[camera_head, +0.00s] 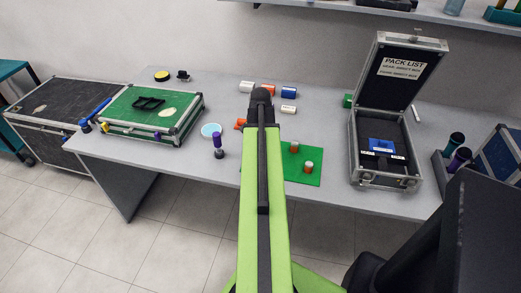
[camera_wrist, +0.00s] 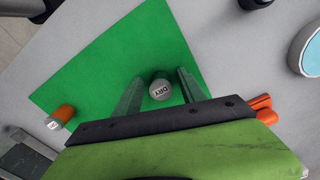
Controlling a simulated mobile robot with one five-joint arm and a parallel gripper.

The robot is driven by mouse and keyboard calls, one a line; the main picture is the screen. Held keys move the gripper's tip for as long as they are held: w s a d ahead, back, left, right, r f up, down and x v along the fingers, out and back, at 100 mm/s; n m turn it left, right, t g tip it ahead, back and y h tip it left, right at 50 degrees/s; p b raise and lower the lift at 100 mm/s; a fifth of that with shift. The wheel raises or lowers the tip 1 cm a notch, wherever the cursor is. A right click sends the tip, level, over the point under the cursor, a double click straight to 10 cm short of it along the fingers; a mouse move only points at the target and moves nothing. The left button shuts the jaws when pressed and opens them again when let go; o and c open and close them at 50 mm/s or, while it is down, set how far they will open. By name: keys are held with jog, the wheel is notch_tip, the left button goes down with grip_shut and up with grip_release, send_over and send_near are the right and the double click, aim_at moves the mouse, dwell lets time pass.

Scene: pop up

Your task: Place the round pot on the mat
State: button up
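The green mat (camera_head: 309,178) lies on the grey table; in the wrist view it (camera_wrist: 110,60) fills the middle. A small round white-topped pot marked "DRY" (camera_wrist: 160,90) shows over the mat between my gripper's fingers (camera_wrist: 161,80). The fingers are open, with a gap on each side of it. I cannot tell its height above the mat. I cannot tell which is the task's round pot. My arm hides the gripper in the head view.
An orange-and-white cylinder (camera_wrist: 61,117) is near the mat's edge. A purple-topped cylinder (camera_head: 218,146) stands near the dish. An open case (camera_head: 355,140) stands right, a green-topped case (camera_head: 180,107) left. Bare table lies between dish and left case.

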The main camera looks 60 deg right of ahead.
notch_tip(320, 180, up, 12)
jog(key=p, duration=1.2)
jog(key=shift+r, duration=0.2)
jog(key=w+a+n, duration=0.8)
jog(key=w+a, duration=0.8)
jog(key=a, duration=0.3)
jog(key=w+a+n, duration=0.3)
jog(key=a+n, duration=0.2)
jog(key=a, duration=1)
jog(key=w+a+n, duration=0.2)
jog(key=a+n, duration=0.3)
jog(key=a, duration=1)
jog(key=shift+w+a, duration=0.2)
jog(key=shift+w, duration=0.2)
